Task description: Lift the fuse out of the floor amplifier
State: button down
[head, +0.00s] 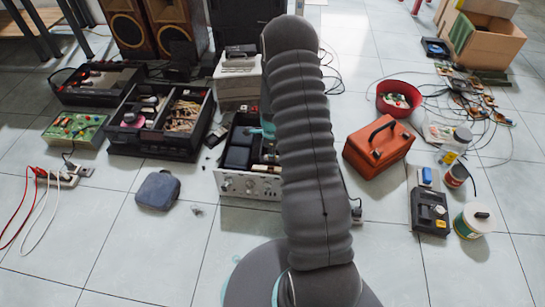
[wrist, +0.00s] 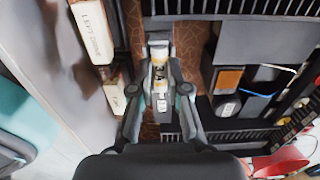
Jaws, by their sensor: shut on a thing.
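The floor amplifier (head: 248,185) is an open silver-fronted chassis with knobs, partly hidden behind my arm in the head view. In the wrist view its brown circuit board (wrist: 190,30) shows. The fuse (wrist: 160,75) is a small pale tube with a yellowish band and dark "3A" lettering. My gripper (wrist: 160,84) is shut on the fuse, with a grey fingertip on each side. A metallic piece is at the fuse's far end. I cannot tell whether the fuse still touches its clips.
Pale labelled blocks (wrist: 94,30) stand close left of my gripper. Dark capacitors or modules (wrist: 225,80) and black finned parts are on the right. An orange case (head: 380,147) stands right of the amplifier, and black part trays (head: 160,155) are at left.

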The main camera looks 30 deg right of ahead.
jog(key=shift+r, duration=0.55)
notch_tip(320, 180, up, 3)
jog(key=shift+f+p, duration=0.1)
jog(key=shift+p, duration=0.25)
jog(key=s+d+r+p, duration=0.4)
jog(key=s+d+r, duration=0.4)
jog(key=r, duration=0.4)
jog(key=shift+s, duration=0.3)
